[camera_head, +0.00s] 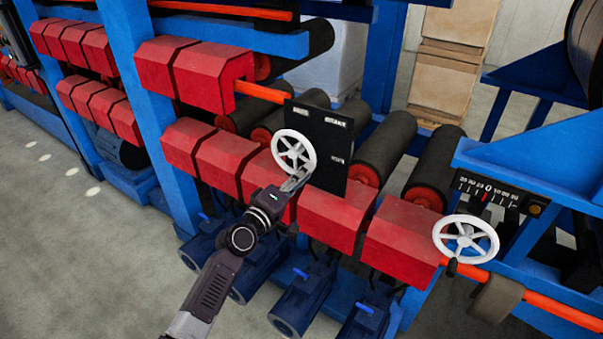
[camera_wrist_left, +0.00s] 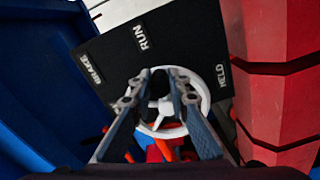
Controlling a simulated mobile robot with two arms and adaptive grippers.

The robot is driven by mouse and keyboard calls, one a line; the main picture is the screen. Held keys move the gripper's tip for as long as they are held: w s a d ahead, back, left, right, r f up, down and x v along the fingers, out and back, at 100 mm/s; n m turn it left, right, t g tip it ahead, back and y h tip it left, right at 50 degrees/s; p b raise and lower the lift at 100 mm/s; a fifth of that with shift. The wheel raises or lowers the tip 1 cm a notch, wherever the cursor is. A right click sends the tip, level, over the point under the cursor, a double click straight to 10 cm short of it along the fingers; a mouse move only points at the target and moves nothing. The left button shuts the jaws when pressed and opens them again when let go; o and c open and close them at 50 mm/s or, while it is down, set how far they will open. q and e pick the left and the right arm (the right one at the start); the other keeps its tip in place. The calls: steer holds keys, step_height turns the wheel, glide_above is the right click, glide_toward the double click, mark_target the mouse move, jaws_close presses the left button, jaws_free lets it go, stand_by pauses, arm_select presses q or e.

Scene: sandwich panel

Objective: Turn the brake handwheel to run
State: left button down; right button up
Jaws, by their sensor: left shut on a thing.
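The white spoked brake handwheel (camera_head: 293,150) stands in front of a black panel (camera_head: 330,172) on the machine. My left gripper (camera_head: 297,180) is at the lower rim of this wheel, shut on it. In the left wrist view, the two fingers (camera_wrist_left: 163,80) reach over the handwheel (camera_wrist_left: 205,97), with its hub and spokes visible between them. The exact contact on the rim is hard to make out. The panel there (camera_wrist_left: 185,40) carries the labels RUN, BRAKE and HELD. I cannot make out a pointer. My right gripper is not in view.
A second white handwheel (camera_head: 466,239) is at the right, below a dark scale (camera_head: 487,190). Red blocks (camera_head: 318,217) run along the machine beside my left gripper. Blue motors (camera_head: 305,295) sit below them. Grey floor (camera_head: 75,250) is free at the left.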

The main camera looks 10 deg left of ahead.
arm_select(q)
steer(key=shift+r+n+p, duration=0.45)
steer(key=shift+r+n, duration=0.15)
steer(key=shift+n, duration=0.3)
steer(key=c, duration=1.8)
jaws_free()
steer(key=v, duration=1.2)
steer(key=shift+r, duration=0.1)
